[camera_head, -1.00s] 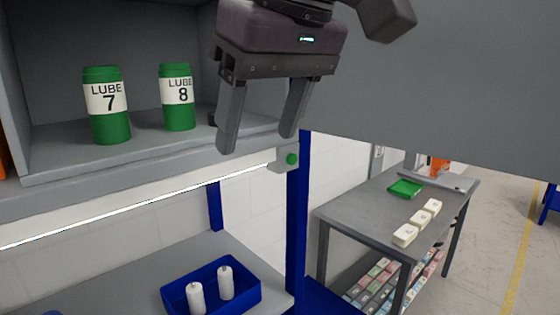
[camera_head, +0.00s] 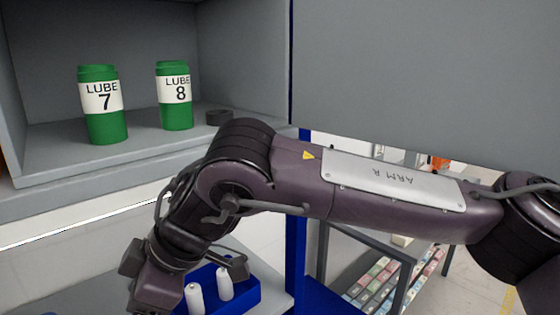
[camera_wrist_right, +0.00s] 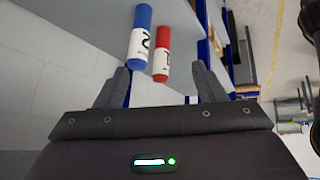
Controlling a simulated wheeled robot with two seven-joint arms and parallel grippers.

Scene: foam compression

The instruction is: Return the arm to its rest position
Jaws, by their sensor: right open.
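My right arm (camera_head: 395,195), marked ARM R, crosses the head view from the right edge and bends down at the left. Its wrist (camera_head: 155,285) is low in front of the shelf unit, and the gripper end is mostly cut off there. In the right wrist view my right gripper (camera_wrist_right: 160,82) shows two spread fingers with nothing held between them. Beyond the fingers are a blue bottle (camera_wrist_right: 140,38) and a red bottle (camera_wrist_right: 161,55) against a pale grey surface. My left gripper is not in view.
Green cans LUBE 7 (camera_head: 102,105) and LUBE 8 (camera_head: 174,97) stand on the grey shelf (camera_head: 60,150), with a dark round piece (camera_head: 219,117) at right. Below, a blue tray (camera_head: 250,291) with white bottles (camera_head: 225,284) is close to my wrist. A side table is partly hidden behind my arm.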

